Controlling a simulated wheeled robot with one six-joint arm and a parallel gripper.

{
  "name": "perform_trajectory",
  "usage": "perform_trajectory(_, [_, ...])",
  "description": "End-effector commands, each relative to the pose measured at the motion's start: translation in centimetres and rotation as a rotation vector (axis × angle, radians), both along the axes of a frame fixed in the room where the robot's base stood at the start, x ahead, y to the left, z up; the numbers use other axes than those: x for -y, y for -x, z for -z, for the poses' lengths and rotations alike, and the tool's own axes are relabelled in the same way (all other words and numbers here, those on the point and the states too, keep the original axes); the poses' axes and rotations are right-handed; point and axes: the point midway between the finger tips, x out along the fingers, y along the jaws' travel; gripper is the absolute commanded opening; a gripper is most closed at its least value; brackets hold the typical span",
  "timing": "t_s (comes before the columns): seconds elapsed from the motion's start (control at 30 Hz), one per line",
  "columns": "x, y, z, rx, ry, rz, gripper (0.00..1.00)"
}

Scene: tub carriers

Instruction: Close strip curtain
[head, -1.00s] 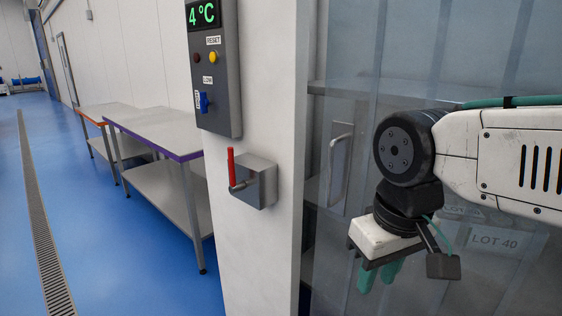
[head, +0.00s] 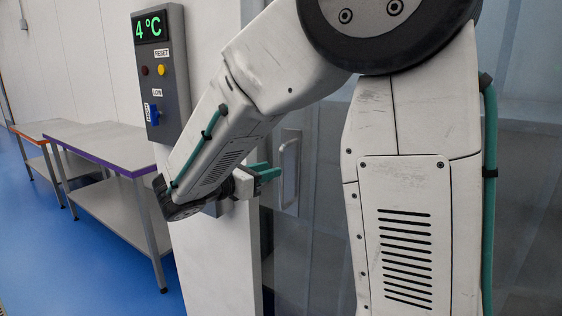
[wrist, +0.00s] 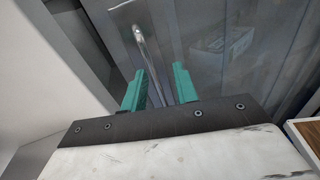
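The strip curtain (head: 325,200) hangs as grey translucent strips to the right of the white door post; my arm hides much of it. A metal pull handle (head: 289,172) on a plate is fixed upright at its left edge. In the wrist view the handle (wrist: 152,62) runs down toward the space between my green fingers. My gripper (head: 268,172) is just left of the handle in the head view, its fingers pointing right at it. In the wrist view my gripper (wrist: 158,88) is open, with a gap between the fingers. I cannot tell whether it touches the handle.
A control box (head: 160,75) reading 4 °C is on the white post (head: 225,260). Steel tables (head: 110,150) stand at the left on blue floor. In the wrist view a wood-edged thing (wrist: 305,135) is at the lower right.

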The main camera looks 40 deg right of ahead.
Motion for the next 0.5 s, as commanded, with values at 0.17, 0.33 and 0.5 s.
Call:
perform_trajectory(0.17, [-0.2,-1.7,-0.1,-0.043,0.067,-0.042,0.3])
perform_trajectory(0.33, [2.3,-2.1,-0.2,-0.043,0.068,-0.041,0.3])
perform_trajectory(0.5, [4.9,-2.5,-0.2,-0.042,0.066,-0.041,0.3])
